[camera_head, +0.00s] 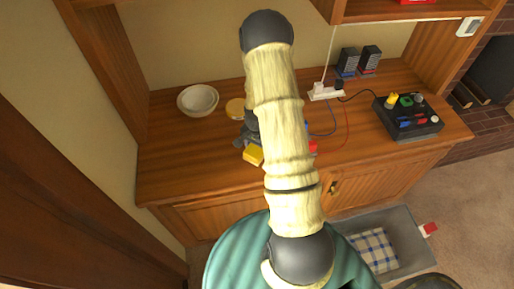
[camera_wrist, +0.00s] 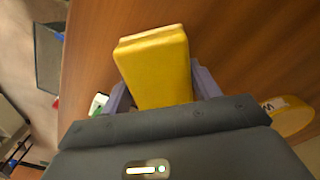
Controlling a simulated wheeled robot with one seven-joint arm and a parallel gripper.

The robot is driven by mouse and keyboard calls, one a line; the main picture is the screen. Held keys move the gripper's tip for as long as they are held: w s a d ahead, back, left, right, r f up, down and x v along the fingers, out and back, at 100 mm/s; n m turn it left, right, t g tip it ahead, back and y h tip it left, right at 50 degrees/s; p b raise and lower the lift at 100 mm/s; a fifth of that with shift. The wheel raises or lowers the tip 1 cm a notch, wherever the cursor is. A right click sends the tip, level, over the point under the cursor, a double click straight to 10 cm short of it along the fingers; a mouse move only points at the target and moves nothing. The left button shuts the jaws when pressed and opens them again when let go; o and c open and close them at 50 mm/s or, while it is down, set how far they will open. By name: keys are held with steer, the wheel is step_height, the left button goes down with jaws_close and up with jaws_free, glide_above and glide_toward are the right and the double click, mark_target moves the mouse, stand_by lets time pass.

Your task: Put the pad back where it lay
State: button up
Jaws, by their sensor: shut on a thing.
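A yellow block-shaped pad (camera_wrist: 155,65) is between the two fingers of my gripper (camera_wrist: 160,92) in the wrist view. The gripper is shut on it. The pad (camera_head: 253,154) also shows in the head view, over the front part of the wooden counter (camera_head: 190,160). My gripper (camera_head: 246,142) is partly hidden by my arm there. I cannot tell whether the pad touches the wood.
A round yellow thing (camera_head: 235,108) lies behind the gripper, with a cream bowl (camera_head: 198,100) to its left. A white power strip (camera_head: 325,92), two dark boxes and a black control box (camera_head: 408,120) stand to the right. The counter's left front is clear. A grey bin (camera_head: 405,245) stands below.

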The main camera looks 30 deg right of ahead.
steer(key=shift+f, duration=0.1)
steer(key=o, duration=1.2)
step_height(320, 180, up, 12)
steer(key=b, duration=0.1)
stand_by(0.4)
steer(key=s+a+r+n+t, duration=0.2)
steer(key=s+a+r+n, duration=1)
steer(key=a, duration=0.1)
steer(key=shift+s+a+t, duration=0.25)
steer(key=shift+t, duration=0.05)
